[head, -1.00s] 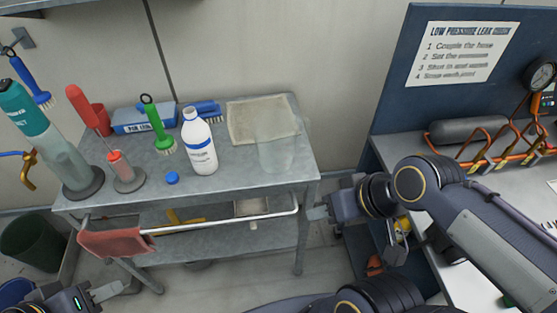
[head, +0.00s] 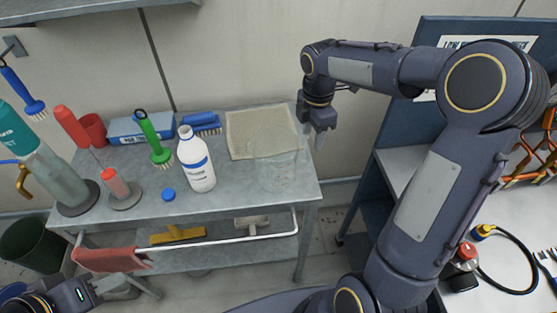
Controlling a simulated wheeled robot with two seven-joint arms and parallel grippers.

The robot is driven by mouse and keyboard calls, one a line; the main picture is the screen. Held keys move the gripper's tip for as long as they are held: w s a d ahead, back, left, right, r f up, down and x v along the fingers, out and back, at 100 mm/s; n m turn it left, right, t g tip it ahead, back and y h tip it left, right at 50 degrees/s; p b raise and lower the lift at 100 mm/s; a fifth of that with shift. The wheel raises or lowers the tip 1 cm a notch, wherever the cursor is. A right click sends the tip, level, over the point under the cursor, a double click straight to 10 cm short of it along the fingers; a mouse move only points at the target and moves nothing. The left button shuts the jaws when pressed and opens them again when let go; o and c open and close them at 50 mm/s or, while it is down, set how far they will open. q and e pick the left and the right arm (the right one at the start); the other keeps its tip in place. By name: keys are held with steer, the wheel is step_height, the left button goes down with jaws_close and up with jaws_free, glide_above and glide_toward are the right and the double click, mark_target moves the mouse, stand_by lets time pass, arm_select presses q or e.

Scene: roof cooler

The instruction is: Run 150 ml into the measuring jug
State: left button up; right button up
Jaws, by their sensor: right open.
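The clear measuring jug (head: 276,172) stands at the right side of the grey cart top; its outline is faint and any level or marks in it cannot be read. An uncapped white bottle with a blue label (head: 198,172) stands upright left of it, with a blue cap (head: 168,194) lying nearby. My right gripper (head: 320,138) is open and empty, above and right of the jug, fingers pointing down and apart from it. My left gripper (head: 112,288) is low at the bottom left, below the cart's front edge; its jaws are not clear.
A folded cloth (head: 250,128) lies behind the jug. A front rail (head: 230,240) carries a red cloth (head: 110,259).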

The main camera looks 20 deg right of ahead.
mark_target(310, 147)
step_height(310, 147, down, 5)
steer(key=shift+w+a+f+p, duration=0.1)
steer(key=shift+w+f+p, duration=0.05)
steer(key=shift+p, duration=0.15)
steer(key=shift+c, duration=0.3)
jaws_close()
